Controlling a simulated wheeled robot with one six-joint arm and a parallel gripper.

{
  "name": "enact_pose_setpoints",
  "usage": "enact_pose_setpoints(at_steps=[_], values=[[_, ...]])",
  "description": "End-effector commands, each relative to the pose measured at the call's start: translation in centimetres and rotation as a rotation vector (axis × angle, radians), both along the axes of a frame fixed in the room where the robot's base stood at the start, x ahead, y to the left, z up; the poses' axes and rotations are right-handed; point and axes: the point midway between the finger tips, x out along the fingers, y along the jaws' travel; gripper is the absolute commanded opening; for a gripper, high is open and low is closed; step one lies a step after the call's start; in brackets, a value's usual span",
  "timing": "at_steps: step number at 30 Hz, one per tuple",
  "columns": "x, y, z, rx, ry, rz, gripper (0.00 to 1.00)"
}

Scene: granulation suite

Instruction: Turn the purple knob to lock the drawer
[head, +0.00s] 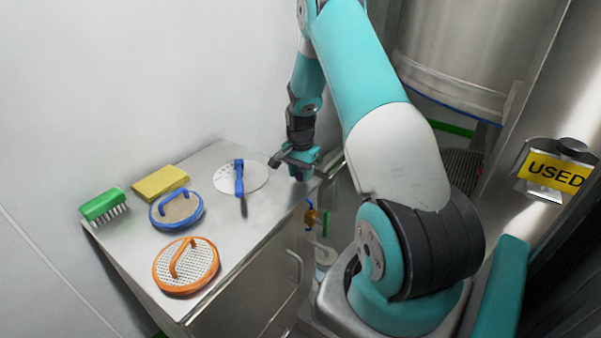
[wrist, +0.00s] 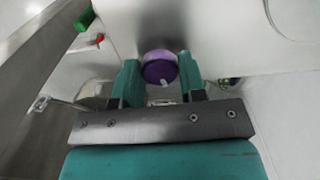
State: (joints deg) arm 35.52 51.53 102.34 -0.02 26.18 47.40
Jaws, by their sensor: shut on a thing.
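The purple knob (wrist: 159,70) shows in the wrist view, round, with a small white mark on its lower edge. My gripper (wrist: 160,82) has its two teal fingers on either side of the knob, closed against it. In the head view my gripper (head: 300,165) is at the far right corner of the metal cabinet (head: 240,235), and the knob is hidden there.
On the cabinet top are a green brush (head: 104,204), a yellow sponge (head: 160,183), a blue-rimmed sieve (head: 176,209), an orange-rimmed sieve (head: 186,265) and a white disc with a blue handle (head: 240,177). A yellow "USED" sign (head: 556,172) is at right.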

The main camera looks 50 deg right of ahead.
Motion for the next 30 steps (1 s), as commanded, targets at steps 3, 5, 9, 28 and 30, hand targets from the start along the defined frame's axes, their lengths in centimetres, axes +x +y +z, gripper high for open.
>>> enact_pose_setpoints(at_steps=[3,5,9,28,30], values=[[0.08,-0.11,0.13,-0.003,-0.002,-0.075,0.14],[0.09,-0.11,0.13,-0.004,-0.002,-0.107,0.14],[0.1,-0.12,0.14,-0.004,-0.003,-0.165,0.14],[0.11,-0.14,0.15,-0.004,-0.003,-0.22,0.14],[0.11,-0.14,0.15,-0.004,-0.003,-0.22,0.45]])
